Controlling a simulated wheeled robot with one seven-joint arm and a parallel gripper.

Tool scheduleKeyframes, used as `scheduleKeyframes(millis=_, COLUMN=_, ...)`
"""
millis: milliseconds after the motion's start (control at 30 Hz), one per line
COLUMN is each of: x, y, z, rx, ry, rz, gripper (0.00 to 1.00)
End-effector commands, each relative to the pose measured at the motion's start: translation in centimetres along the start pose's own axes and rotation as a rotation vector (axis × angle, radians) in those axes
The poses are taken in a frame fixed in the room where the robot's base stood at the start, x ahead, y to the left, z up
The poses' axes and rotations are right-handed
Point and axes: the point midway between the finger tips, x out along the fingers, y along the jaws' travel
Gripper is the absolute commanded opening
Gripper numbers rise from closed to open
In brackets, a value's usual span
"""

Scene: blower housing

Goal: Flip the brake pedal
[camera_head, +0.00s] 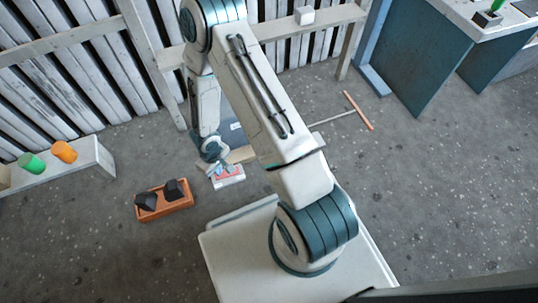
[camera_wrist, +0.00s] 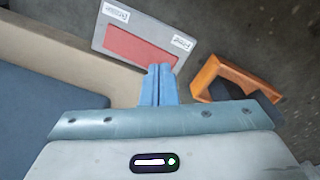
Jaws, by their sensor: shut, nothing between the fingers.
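No part is clearly marked as the brake pedal. A light grey panel (camera_wrist: 112,30) with a flat red rectangle (camera_wrist: 140,48) and two small white labels, too small to read, lies ahead of my gripper in the wrist view. It also shows in the head view as a pale block (camera_head: 228,184) with a red patch on the floor. My gripper (camera_wrist: 160,70) has its blue fingers together with nothing between them. The fingertips overlap the panel's near edge in the picture; I cannot tell whether they touch it. In the head view my gripper (camera_head: 221,169) is over the panel.
An orange tray (camera_head: 178,205) with two black blocks stands left of the panel; its orange edge (camera_wrist: 205,75) shows at right in the wrist view. A low white bench (camera_head: 75,172) holds green and orange cylinders. A beige beam (camera_wrist: 60,45) lies close by. The right floor is mostly clear.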

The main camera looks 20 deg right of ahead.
Motion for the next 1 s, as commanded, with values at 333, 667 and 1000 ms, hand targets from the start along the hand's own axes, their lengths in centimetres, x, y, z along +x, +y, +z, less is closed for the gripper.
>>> scheduleKeyframes(millis=333, x=0.6, y=0.0, z=0.0, rx=0.000, ry=0.000, rz=0.000, gripper=0.00)
scheduleKeyframes(millis=667, x=1.0, y=0.0, z=0.0, rx=0.000, ry=0.000, rz=0.000, gripper=0.00)
scheduleKeyframes(millis=1000, x=1.5, y=0.0, z=0.0, rx=0.000, ry=0.000, rz=0.000, gripper=0.00)
